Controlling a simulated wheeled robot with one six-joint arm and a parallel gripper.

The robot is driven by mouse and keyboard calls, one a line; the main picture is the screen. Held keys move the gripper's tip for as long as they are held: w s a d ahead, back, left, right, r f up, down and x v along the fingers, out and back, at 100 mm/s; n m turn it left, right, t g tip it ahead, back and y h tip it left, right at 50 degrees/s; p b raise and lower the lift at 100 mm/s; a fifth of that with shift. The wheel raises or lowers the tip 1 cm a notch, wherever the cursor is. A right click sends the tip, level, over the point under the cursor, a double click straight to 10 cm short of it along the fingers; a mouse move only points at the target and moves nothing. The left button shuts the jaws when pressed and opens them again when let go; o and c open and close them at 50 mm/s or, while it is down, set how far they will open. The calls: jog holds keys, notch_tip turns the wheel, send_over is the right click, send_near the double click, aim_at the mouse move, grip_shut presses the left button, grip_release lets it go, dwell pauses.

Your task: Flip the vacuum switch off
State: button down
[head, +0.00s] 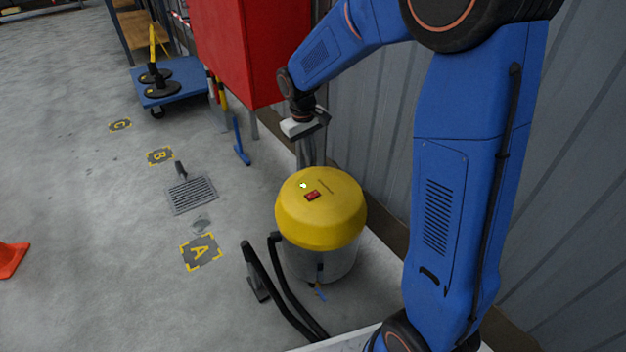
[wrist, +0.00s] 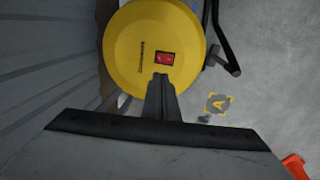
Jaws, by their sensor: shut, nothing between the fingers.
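The vacuum has a yellow domed lid (head: 335,222) on a grey drum (head: 318,262). It stands on the floor beside the corrugated wall. Its red switch (head: 312,196) is on top of the lid, and it also shows in the wrist view (wrist: 165,58). I cannot tell which way the switch is set. My gripper (head: 310,164) is shut and empty, pointing down over the wall side of the lid. In the wrist view the closed fingertips (wrist: 161,78) appear just short of the switch. I cannot tell whether they touch the lid.
A red cabinet (head: 232,50) hangs behind my gripper. A black hose (head: 278,290) lies at the vacuum's front left. A blue cart (head: 170,80) stands at the back left. An orange cone (head: 10,258) is at far left. The floor by marker A (head: 201,252) is mostly clear.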

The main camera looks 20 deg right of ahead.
aim_at(312, 194)
jog(key=f, duration=0.4)
jog(key=d+f, duration=0.1)
jog(key=f, duration=0.9)
jog(key=shift+w+d, duration=0.25)
jog(key=shift+d, duration=0.05)
jog(key=shift+f, duration=0.1)
jog(key=shift+s+a, duration=0.25)
jog(key=shift+a, duration=0.45)
jog(key=shift+r, duration=0.2)
notch_tip(312, 194, up, 14)
jog(key=a, duration=0.1)
jog(key=shift+s+a+f, duration=0.15)
jog(key=shift+s+a, duration=0.1)
jog(key=shift+a, duration=0.05)
dwell(0.5)
